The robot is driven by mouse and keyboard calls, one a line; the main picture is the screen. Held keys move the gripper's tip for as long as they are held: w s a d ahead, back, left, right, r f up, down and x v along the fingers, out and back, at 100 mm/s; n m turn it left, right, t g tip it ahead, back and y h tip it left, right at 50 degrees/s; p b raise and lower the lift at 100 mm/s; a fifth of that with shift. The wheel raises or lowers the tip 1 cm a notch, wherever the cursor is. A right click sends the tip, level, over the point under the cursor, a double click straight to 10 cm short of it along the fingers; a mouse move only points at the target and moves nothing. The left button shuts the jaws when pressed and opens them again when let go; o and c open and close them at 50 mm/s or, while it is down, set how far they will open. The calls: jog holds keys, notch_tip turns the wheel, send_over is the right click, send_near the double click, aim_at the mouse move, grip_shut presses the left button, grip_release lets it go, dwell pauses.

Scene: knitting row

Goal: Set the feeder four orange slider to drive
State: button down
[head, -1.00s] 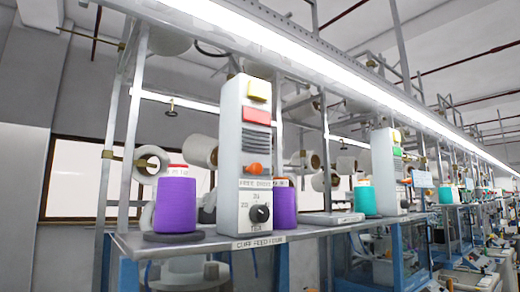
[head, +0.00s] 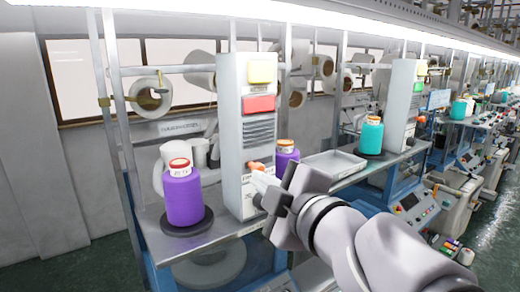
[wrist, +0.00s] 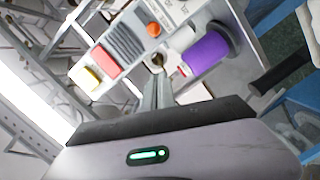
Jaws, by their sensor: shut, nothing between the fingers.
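A tall white control box (head: 230,135) stands on the shelf. Its orange slider (head: 257,167) sits low on the front face, below a dark grille, and also shows in the wrist view (wrist: 153,29). The label near it is too small to read, so I cannot tell its setting or the feeder number. My gripper (head: 262,181) is close in front of the box, just below and right of the slider in the head view. In the wrist view my shut, empty fingers (wrist: 158,73) point at the box face, apart from the slider.
The box also has a yellow button (head: 262,71) and a red button (head: 259,103). A purple spool (head: 184,196) stands left of it, another purple spool (head: 286,158) behind right. A grey tray (head: 334,164) and a teal spool (head: 371,136) are further right.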

aim_at(256, 168)
jog(key=shift+f, duration=0.15)
jog(key=w+a+f+b, duration=0.1)
jog(key=w+f, duration=0.1)
jog(key=w, duration=0.9)
jog(key=shift+a+f, duration=0.2)
jog(key=shift+f, duration=0.2)
